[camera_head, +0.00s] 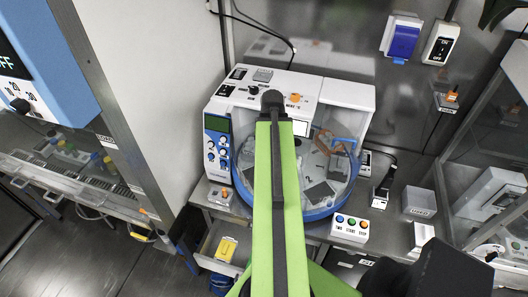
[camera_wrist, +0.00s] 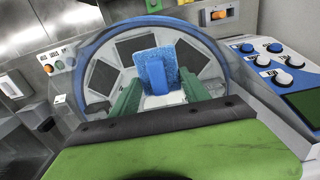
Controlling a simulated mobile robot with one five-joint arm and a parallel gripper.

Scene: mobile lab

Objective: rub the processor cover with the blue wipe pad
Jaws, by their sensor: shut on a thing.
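The processor (camera_head: 285,88) is a white machine with a round, clear, blue-rimmed cover (camera_head: 330,203) on its front. In the wrist view the cover's blue ring (camera_wrist: 222,58) surrounds several dark panels. My gripper (camera_wrist: 160,92) has green fingers shut on the blue wipe pad (camera_wrist: 170,55), a textured block with a smooth blue grip between the fingers. The pad appears over the middle of the cover; I cannot tell whether it touches. In the head view my green arm hides the cover's middle, and the gripper and pad are not clearly visible.
A control panel with knobs (camera_head: 217,150) is left of the cover. A box with coloured buttons (camera_head: 350,226) stands at its front right. A grey box (camera_head: 419,202) and a small dark-fronted device (camera_head: 384,182) stand further right. A yellow item (camera_head: 227,248) lies in the open drawer below.

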